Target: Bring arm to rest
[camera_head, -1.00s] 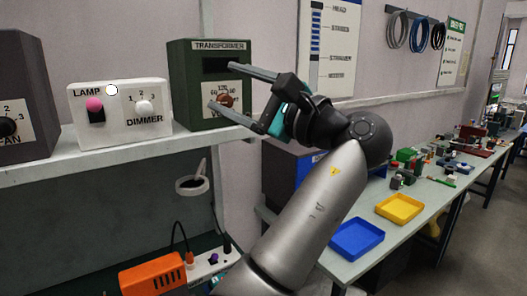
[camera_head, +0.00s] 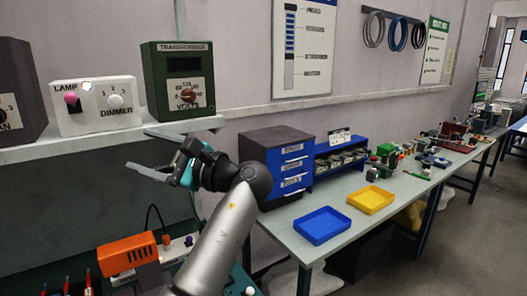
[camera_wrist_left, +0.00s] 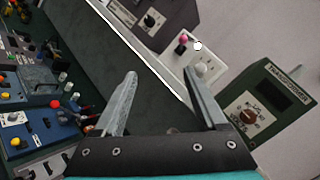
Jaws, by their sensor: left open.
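My left gripper (camera_head: 141,150) is in the head view at the left, just below and in front of the shelf edge. Its two fingers are spread apart with nothing between them. The open fingers also show in the left wrist view (camera_wrist_left: 160,95). The green transformer box (camera_head: 180,80) with a brown knob stands on the shelf above the gripper, and the gripper is clear of it. The white lamp and dimmer box (camera_head: 97,105) stands to its left; it shows beyond the fingers in the wrist view (camera_wrist_left: 195,68). My right gripper does not show.
The shelf (camera_head: 60,148) runs above a bench with an orange device (camera_head: 127,253) and a power strip (camera_head: 175,248). At the right, a long table holds a blue tray (camera_head: 321,225), a yellow tray (camera_head: 371,199) and a drawer cabinet (camera_head: 285,160). Air around the gripper is free.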

